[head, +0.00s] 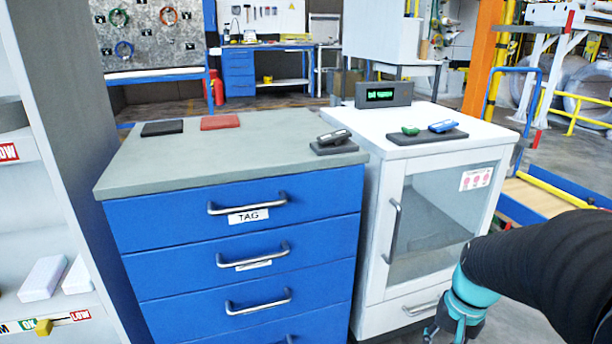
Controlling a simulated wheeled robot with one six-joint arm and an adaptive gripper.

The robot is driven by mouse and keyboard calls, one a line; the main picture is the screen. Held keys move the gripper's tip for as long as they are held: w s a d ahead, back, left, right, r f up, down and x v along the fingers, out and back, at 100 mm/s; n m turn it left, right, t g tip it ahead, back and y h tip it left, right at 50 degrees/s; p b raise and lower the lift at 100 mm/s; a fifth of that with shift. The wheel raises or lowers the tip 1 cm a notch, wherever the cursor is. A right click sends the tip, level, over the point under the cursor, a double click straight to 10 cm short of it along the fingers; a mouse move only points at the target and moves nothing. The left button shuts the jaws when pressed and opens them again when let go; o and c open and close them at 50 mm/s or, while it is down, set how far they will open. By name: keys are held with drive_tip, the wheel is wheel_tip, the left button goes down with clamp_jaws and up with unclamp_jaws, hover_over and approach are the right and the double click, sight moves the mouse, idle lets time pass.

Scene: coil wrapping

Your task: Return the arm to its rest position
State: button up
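My arm, in a black sleeve with a teal wrist, reaches in from the right edge of the head view. My gripper (452,332) points down at the bottom edge, in front of the lower part of the white cabinet (376,290). Its fingertips are cut off by the frame, so I cannot tell whether it is open or shut. I see nothing held in the part that shows.
A blue drawer unit (180,219) with a grey top stands left of the white cabinet. On the tops are a black pad (162,128), a red pad (220,122), a handheld device (335,138), a green-lit display (384,94) and a dark tray (428,137). Shelves stand at left.

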drive_tip(key=s+a+r+n+t+p, duration=0.1)
drive_tip(key=s+a+r+n+t, duration=0.1)
drive_tip(key=s+a+r, duration=0.2)
drive_tip(key=s+a+r+n+t+h+p, duration=0.1)
drive_tip(key=s+a+r+n+t, duration=0.2)
drive_tip(key=r, duration=0.7)
drive_tip(key=a, duration=0.2)
drive_tip(key=shift+s+a, duration=0.35)
idle(0.7)
